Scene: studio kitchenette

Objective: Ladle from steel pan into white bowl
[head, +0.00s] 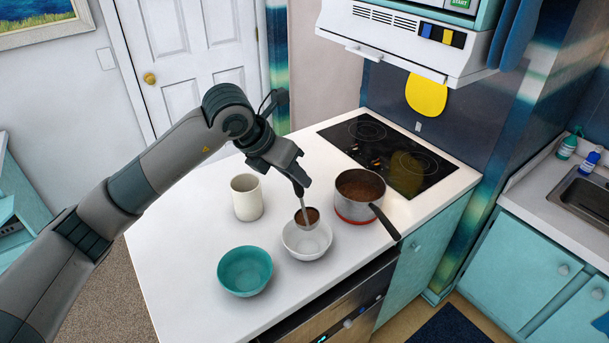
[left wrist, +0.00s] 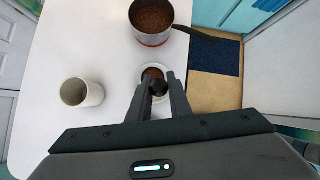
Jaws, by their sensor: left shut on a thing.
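The steel pan (head: 360,190) stands on a red base on the counter and holds brown food; it also shows in the left wrist view (left wrist: 135,33). The white bowl (head: 305,247) stands in front of it, to the left. My left gripper (head: 299,184) is shut on the ladle (head: 303,200), whose handle points down. The ladle's cup holds brown food and is over the far part of the white bowl. I cannot tell whether it touches the bowl. In the left wrist view the fingers (left wrist: 159,92) hide much of the ladle and bowl. My right gripper is not in view.
A teal bowl (head: 245,270) stands left of the white bowl, near the counter's front edge. A cream cup (head: 246,197) stands behind it. The pan's dark handle (head: 385,222) sticks out toward the front right. A black cooktop (head: 388,155) lies behind the pan.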

